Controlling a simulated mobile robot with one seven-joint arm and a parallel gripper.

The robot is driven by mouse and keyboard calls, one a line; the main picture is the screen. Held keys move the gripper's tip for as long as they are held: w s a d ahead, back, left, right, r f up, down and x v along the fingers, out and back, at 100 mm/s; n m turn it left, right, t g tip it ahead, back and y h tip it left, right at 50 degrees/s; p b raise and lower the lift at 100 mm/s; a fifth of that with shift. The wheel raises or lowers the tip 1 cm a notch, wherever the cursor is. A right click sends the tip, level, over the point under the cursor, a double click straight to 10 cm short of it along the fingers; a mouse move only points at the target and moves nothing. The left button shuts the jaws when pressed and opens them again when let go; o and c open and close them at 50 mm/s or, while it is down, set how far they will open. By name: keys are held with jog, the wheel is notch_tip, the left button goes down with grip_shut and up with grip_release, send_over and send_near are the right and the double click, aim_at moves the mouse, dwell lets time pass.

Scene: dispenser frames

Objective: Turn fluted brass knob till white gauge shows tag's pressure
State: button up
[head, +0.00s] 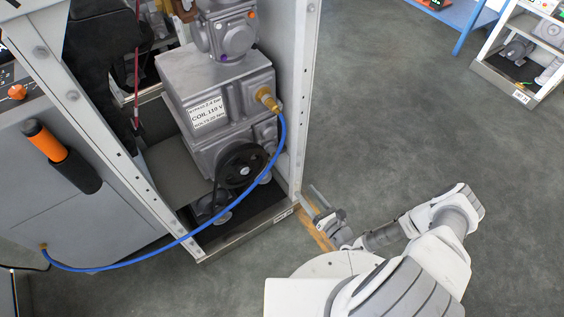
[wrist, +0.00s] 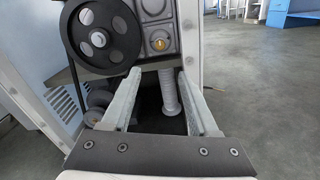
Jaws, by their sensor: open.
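A white tag (head: 207,110) on the grey machine in the head view reads "COIL 110 V"; its smaller top line appears to end in "2.4 bar". A brass fitting (head: 266,98) with a blue hose sits right of it; I cannot tell whether it is the fluted knob. In the wrist view a small yellowish round part (wrist: 159,44) sits in a grey square housing beyond my fingers. I cannot make out a white gauge. My gripper (head: 309,196) is low by the frame's right front corner, open and empty. Its spread fingers also show in the wrist view (wrist: 158,82).
A black pulley (head: 241,169) is low on the machine, left of my fingers in the wrist view (wrist: 99,40). The blue hose (head: 190,236) loops across the front. A frame post (head: 302,90) stands beside the machine.

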aim_at(277, 156)
jog(key=b+x, duration=0.4)
jog(key=x, duration=1.3)
jog(key=shift+w+a, duration=0.15)
jog(key=shift+a, duration=0.05)
grip_shut()
